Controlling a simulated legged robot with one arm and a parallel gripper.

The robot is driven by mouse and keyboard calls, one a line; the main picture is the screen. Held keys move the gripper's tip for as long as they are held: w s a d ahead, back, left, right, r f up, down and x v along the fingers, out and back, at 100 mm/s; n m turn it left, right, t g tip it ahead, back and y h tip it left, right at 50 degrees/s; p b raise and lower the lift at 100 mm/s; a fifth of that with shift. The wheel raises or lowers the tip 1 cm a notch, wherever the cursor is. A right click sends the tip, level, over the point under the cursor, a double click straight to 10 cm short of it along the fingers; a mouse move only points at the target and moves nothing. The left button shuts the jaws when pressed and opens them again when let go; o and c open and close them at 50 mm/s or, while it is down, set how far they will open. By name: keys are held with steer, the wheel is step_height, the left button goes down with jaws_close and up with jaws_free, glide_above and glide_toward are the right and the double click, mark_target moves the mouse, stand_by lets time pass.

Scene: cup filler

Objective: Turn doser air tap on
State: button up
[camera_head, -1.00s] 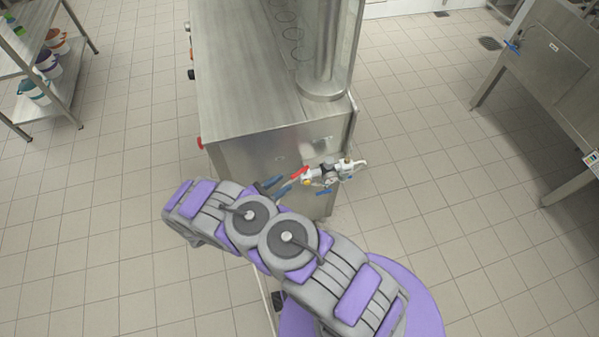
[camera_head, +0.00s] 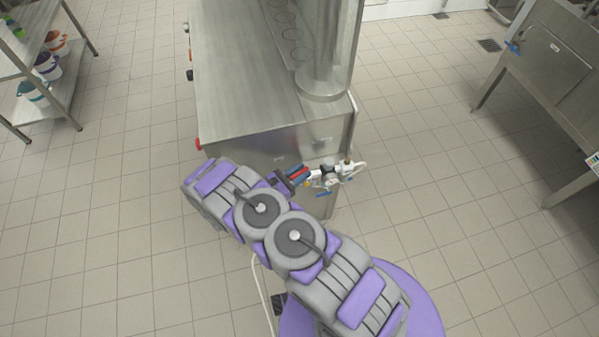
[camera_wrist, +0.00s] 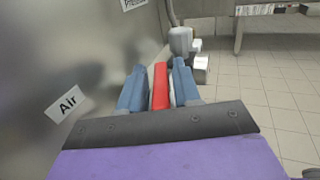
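The red handle of the air tap (camera_wrist: 160,88) shows in the wrist view between the two blue fingers of my gripper (camera_wrist: 158,90). The fingers lie one on each side of it and look very close, but I cannot tell whether they press on it. An "Air" label (camera_wrist: 67,103) is on the steel panel to the left. In the head view the valve assembly (camera_head: 330,172) sticks out from the end of the steel machine. My gripper (camera_head: 298,173) is at its left end, around the red handle, partly hidden by my arm.
The steel machine (camera_head: 240,80) stands behind the tap, with a red button (camera_head: 198,144) on its left corner. A shelf with buckets (camera_head: 48,66) is at far left. A steel table (camera_head: 550,60) is at right. Tiled floor between them is clear.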

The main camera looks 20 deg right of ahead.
jaws_close()
steer(key=shift+g, duration=0.3)
steer(key=shift+w+m+g+h, duration=0.3)
steer(key=shift+m+g+h, duration=0.2)
steer(key=shift+m+g, duration=0.65)
steer(key=shift+w+m+g+b, duration=0.15)
steer(key=shift+m+g+b, duration=0.35)
steer(key=shift+m+g, duration=1.05)
steer(key=shift+n+g, duration=0.4)
steer(key=shift+g, duration=0.2)
steer(key=shift+o, duration=1.1)
jaws_free()
steer(key=shift+a, duration=0.1)
